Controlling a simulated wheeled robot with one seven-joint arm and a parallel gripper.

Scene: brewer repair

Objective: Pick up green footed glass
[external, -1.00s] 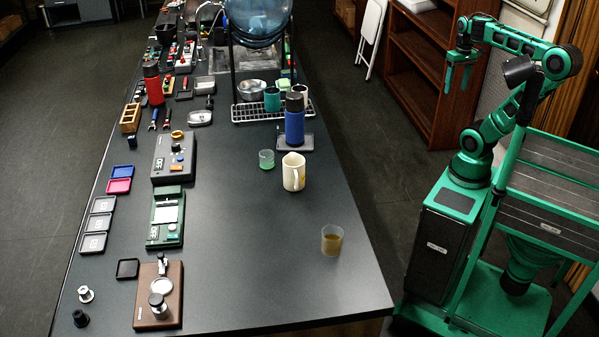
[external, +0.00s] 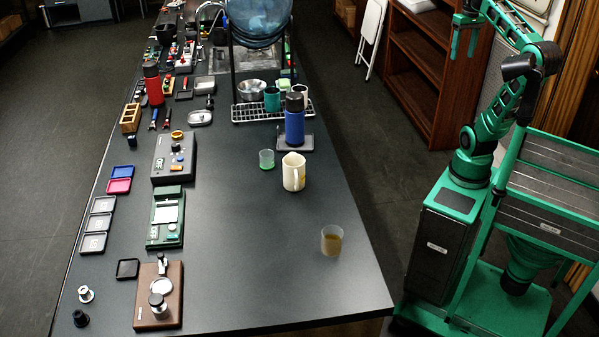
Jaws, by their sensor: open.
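A small clear glass with green in its lower part (external: 267,160) stands upright on the dark table, left of the white mug and the blue flask. It is the likely green footed glass; its foot is too small to make out. My gripper (external: 464,42) is up at the upper right, in front of the brown shelf, fingers pointing down. It is open and empty, well to the right of the table and far from the glass.
A white mug (external: 293,172) and a blue flask (external: 294,120) stand close to the glass. A cup with brown liquid (external: 331,240) is near the right edge. Scales and trays line the left side. The table's (external: 250,250) middle front is clear.

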